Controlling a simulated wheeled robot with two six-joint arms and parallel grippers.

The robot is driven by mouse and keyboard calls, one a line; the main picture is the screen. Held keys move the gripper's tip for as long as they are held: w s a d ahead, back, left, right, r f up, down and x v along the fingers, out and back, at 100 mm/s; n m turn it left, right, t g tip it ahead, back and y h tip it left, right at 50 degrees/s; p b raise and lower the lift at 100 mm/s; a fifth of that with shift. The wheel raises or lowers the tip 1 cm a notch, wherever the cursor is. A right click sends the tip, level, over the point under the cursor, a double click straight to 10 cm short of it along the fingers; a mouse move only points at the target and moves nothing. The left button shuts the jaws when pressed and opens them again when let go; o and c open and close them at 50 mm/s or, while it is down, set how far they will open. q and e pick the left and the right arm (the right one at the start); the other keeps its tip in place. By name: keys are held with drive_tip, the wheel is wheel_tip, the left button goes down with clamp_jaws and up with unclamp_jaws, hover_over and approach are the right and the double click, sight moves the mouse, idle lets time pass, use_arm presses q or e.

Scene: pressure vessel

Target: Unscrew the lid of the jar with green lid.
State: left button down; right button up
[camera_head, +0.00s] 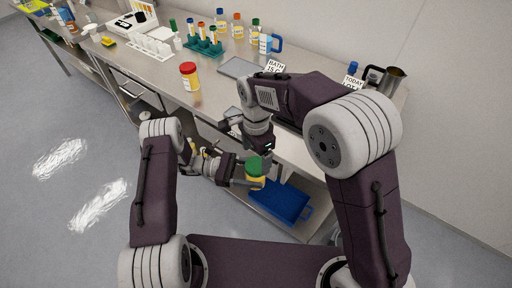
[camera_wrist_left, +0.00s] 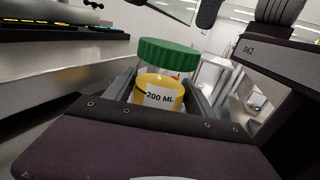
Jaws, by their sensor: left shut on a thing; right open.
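The jar with the green lid (camera_head: 256,181) is clear with yellow contents and is held in front of the bench, off the worktop. Its green lid (camera_head: 254,165) is on top. In the left wrist view the jar (camera_wrist_left: 159,92) stands roughly upright, with a "200 ML" label and the ridged lid (camera_wrist_left: 168,54) on it. My left gripper (camera_head: 247,182) is shut on the jar's body, its grey fingers on both sides. My right gripper (camera_head: 264,150) is open, pointing down just above the lid. Whether its fingers touch the lid is unclear.
A jar with a red lid (camera_head: 189,76) stands on the steel bench (camera_head: 160,73). A tube rack (camera_head: 203,46), bottles and a steel jug (camera_head: 391,81) stand farther back. A blue tray (camera_head: 282,203) lies on the lower shelf behind the held jar. The floor at left is clear.

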sight(256, 165)
wheel_tip(256, 165, down, 4)
drive_tip(key=shift+f, duration=0.2)
drive_tip(key=shift+c, duration=0.4)
